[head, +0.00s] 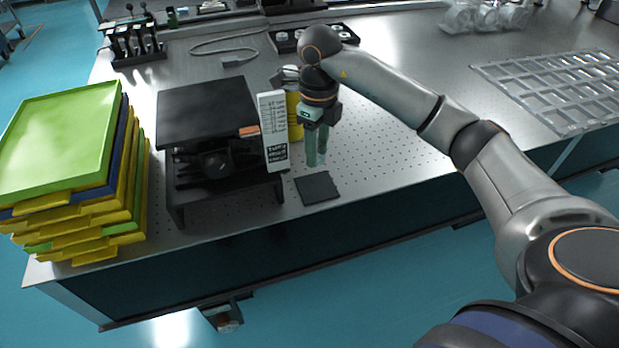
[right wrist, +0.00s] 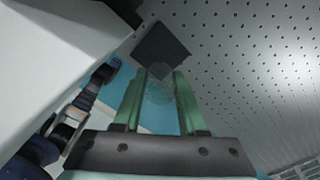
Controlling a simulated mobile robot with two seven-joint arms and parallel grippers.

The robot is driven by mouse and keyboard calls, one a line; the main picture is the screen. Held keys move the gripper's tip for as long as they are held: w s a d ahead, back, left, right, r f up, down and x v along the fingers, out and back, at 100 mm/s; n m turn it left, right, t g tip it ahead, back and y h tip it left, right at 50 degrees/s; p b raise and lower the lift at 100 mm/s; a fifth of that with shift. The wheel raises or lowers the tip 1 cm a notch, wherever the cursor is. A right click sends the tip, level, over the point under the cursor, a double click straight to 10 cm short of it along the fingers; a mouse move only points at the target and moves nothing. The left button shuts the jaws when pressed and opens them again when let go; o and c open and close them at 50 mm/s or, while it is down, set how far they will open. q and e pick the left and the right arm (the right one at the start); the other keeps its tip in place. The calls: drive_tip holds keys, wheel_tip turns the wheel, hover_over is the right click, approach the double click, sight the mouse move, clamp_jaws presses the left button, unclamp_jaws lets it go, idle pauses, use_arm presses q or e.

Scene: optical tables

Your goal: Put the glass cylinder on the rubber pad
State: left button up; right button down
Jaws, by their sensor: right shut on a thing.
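The rubber pad (head: 318,188) is a dark square lying flat near the front edge of the optical table. In the right wrist view the pad (right wrist: 160,46) shows beyond the fingertips. My right gripper (head: 317,158) points down, above the table and a little behind the pad. Its green fingers are shut on the glass cylinder (right wrist: 158,90), which is clear and faint between the fingers in the right wrist view. In the head view the glass can hardly be made out. My left gripper is out of view.
A white printed box (head: 273,130) stands upright close left of my right gripper, beside a black raised stand (head: 207,115). A yellow object (head: 293,112) is behind the gripper. Stacked trays (head: 62,143) are at far left. The perforated tabletop (head: 400,150) to the right is clear.

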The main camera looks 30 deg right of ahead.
sight(318, 143)
wheel_tip(318, 143, down, 8)
drive_tip(key=shift+r, duration=0.1)
drive_tip(key=shift+f, duration=0.2)
drive_tip(key=shift+c, duration=2.3)
unclamp_jaws()
wheel_tip(318, 143, up, 12)
drive_tip(key=shift+r, duration=0.15)
